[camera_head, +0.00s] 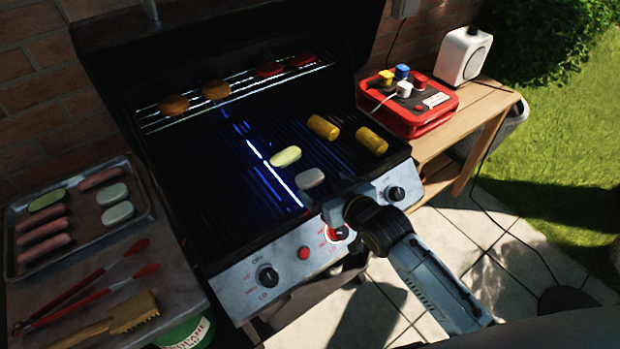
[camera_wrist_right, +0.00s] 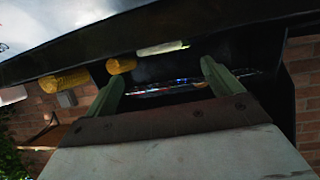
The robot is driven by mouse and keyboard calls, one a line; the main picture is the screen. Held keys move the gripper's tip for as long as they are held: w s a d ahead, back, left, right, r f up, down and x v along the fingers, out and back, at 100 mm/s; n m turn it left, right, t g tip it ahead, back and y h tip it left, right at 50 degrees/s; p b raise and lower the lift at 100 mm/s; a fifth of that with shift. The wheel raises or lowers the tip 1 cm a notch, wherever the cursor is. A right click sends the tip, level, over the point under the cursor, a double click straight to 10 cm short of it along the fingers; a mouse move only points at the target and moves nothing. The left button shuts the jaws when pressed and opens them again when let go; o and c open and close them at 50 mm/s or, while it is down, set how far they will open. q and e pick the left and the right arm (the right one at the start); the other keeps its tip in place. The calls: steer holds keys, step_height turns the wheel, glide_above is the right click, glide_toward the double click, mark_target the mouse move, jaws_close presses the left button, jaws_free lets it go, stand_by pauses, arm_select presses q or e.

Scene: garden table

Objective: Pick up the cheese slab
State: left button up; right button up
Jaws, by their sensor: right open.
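A small pale, whitish slab (camera_head: 310,178), which looks like the cheese slab, lies on the front of the grill grate (camera_head: 215,190). Two similar whitish slabs (camera_head: 112,194) lie on the metal tray at left. My right gripper (camera_head: 346,194) is at the grill's front edge, just right of and nearer than the grate slab, apart from it. In the right wrist view its two fingers (camera_wrist_right: 162,78) are spread with nothing between them. A pale piece (camera_wrist_right: 162,48) shows beyond them; I cannot tell whether it is the slab. My left gripper is not in view.
A pale green slice (camera_head: 285,156) lies behind the slab, and corn pieces (camera_head: 323,127) lie to the right. The front panel has knobs (camera_head: 268,276). The raised lid (camera_head: 220,45) stands behind. Tongs (camera_head: 85,295) and a brush (camera_head: 130,312) lie at left.

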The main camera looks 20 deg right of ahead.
mark_target(311, 176)
steer(key=shift+f+b+x, duration=0.15)
steer(key=shift+b+x, duration=0.1)
steer(key=shift+x, duration=1.4)
steer(key=shift+f+b+x, duration=0.1)
steer(key=shift+b+x, duration=0.1)
steer(key=shift+x, duration=1.5)
steer(key=shift+s, duration=0.1)
